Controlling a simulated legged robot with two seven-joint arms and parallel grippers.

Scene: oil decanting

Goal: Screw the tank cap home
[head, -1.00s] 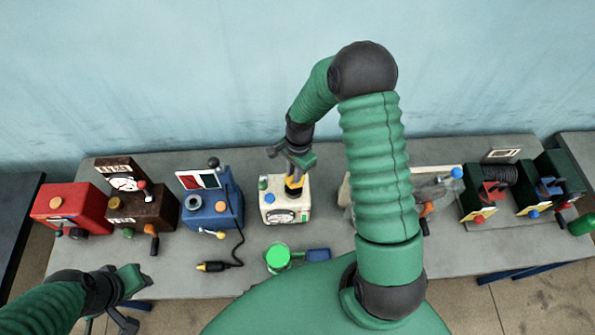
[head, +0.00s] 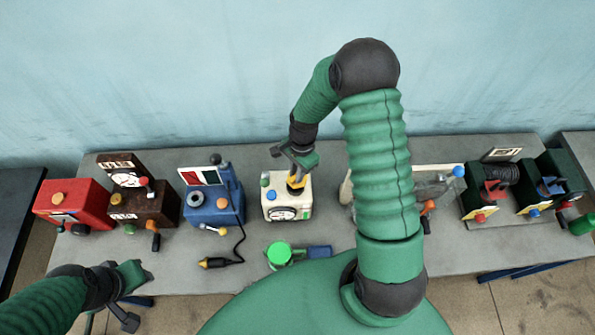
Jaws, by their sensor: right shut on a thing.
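A cream-white box (head: 288,208) with a dial on its front stands at the middle of the table. My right gripper (head: 297,176) comes down on its top from above. It is shut on a yellow and black cap (head: 296,184) at the box's top right. The gripper hides part of the cap, so I cannot tell how deep the cap sits. My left gripper (head: 131,293) is at the lower left, in front of the table edge. Its fingers are apart and hold nothing that I can see.
A blue box (head: 208,208) with a black cable stands to the left, then a brown box (head: 150,205) and a red box (head: 72,206). A green round-topped item (head: 279,252) lies in front. My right arm hides part of a grey machine (head: 432,187).

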